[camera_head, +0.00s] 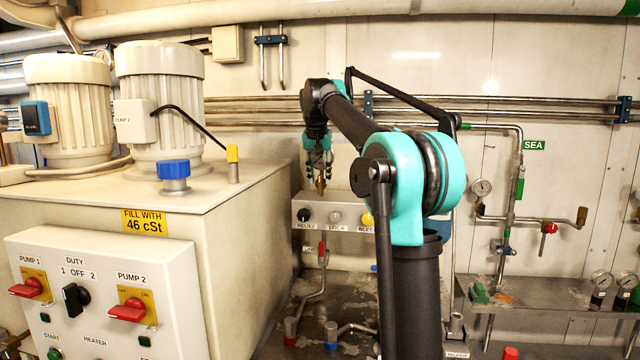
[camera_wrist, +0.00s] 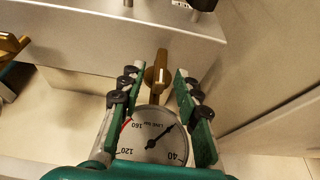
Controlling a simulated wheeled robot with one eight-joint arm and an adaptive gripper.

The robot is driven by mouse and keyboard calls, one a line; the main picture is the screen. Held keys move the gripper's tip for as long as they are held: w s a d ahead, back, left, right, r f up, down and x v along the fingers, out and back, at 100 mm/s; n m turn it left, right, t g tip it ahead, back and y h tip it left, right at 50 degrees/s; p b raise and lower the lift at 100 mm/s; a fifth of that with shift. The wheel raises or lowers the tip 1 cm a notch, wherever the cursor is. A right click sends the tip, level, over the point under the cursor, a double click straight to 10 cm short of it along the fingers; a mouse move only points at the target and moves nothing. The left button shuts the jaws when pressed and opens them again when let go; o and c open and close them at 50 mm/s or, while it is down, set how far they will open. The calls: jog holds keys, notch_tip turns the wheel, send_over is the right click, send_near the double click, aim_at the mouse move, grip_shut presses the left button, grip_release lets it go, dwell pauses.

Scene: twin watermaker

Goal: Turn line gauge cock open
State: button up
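The brass line gauge cock handle (camera_wrist: 157,74) stands upright in the picture in the wrist view, just beyond the gauge. The round line gauge (camera_wrist: 150,136), marked "LINE bar", lies between my finger bases, with its needle pointing to the upper right. My gripper (camera_wrist: 156,74) is open, with one green finger on each side of the handle and a narrow gap visible on both sides. In the head view my gripper (camera_head: 320,174) points down above the small valve box, with a bit of brass (camera_head: 320,187) showing beneath it. The cock's body is hidden.
The valve box (camera_head: 353,226) carries black, grey and yellow knobs close below my gripper. Another brass handle (camera_wrist: 12,46) shows at the wrist view's left edge. The big pump cabinet (camera_head: 225,225) stands to the left. Horizontal pipes (camera_head: 250,112) run along the back wall.

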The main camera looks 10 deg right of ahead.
jog(key=v, duration=0.9)
